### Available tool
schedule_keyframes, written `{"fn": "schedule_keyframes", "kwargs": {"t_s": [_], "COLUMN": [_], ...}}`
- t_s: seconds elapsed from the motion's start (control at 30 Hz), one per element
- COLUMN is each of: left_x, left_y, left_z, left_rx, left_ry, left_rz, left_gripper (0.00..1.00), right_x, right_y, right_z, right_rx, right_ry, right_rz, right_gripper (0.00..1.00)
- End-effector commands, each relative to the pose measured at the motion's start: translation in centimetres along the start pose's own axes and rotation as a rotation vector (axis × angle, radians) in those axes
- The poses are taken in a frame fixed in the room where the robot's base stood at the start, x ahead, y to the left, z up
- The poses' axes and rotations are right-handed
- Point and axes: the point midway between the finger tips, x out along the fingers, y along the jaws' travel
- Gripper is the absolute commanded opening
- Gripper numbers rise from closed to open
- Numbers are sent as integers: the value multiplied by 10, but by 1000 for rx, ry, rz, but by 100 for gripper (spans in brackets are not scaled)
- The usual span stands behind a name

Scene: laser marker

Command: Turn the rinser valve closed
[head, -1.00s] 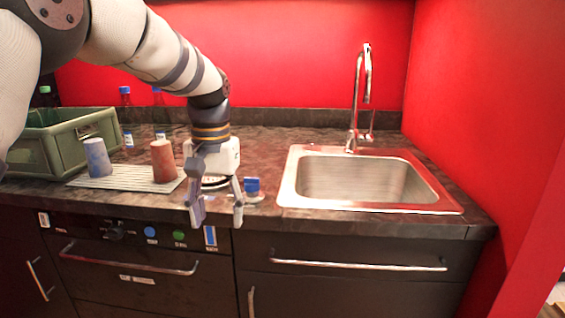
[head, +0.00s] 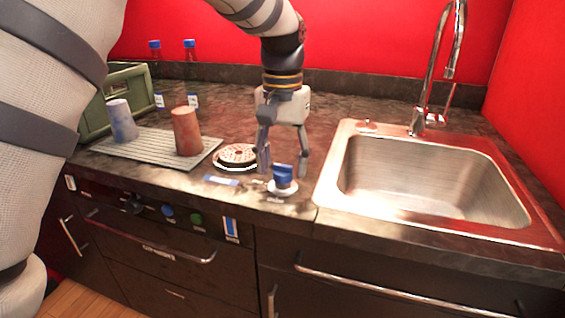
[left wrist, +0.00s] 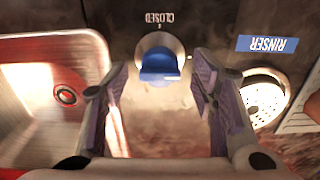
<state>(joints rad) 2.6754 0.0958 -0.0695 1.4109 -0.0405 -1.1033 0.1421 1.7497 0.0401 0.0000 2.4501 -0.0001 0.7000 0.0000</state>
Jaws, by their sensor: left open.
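The rinser valve is a blue knob (head: 283,176) on a pale round base, set in the counter left of the sink. In the left wrist view the blue knob (left wrist: 158,68) lies ahead, between the two fingers, with a "CLOSED" label (left wrist: 160,19) beyond its base. My left gripper (head: 283,168) is open, pointing down just behind the knob; in the left wrist view its fingers (left wrist: 158,105) are spread, with nothing held. I cannot tell whether a finger touches the knob. The round rinser (head: 237,156) sits left of the gripper, beside a blue "RINSER" label (left wrist: 268,44). My right gripper is out of view.
The sink (head: 430,185) with a tall tap (head: 437,75) is at the right. A blue cup (head: 121,121) and a reddish cup (head: 187,131) stand on a ribbed mat (head: 150,149). A green crate (head: 132,90) and two bottles are behind.

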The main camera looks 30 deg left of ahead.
Motion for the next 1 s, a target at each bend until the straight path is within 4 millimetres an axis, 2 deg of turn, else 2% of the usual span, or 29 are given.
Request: {"fn": "schedule_keyframes", "kwargs": {"t_s": [0.1, 0.33, 0.5, 0.57, 0.8, 1.0], "left_x": [8, 8, 8, 8, 8, 7], "left_y": [0, 0, 0, 0, 0, 0], "left_z": [0, 0, 0, 0, 0, 0], "left_rx": [0, 0, 0, 0, -13, -91], "left_ry": [1, 1, 1, 1, 1, 3], "left_rz": [0, 0, 0, 0, -1, -2], "left_gripper": [52, 52, 13, 4, 4, 4], "right_x": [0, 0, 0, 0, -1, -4], "right_y": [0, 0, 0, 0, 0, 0], "right_z": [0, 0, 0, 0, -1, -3], "right_rx": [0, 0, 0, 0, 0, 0], "right_ry": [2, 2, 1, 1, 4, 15], "right_rz": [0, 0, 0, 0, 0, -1], "right_gripper": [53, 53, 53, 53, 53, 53]}}
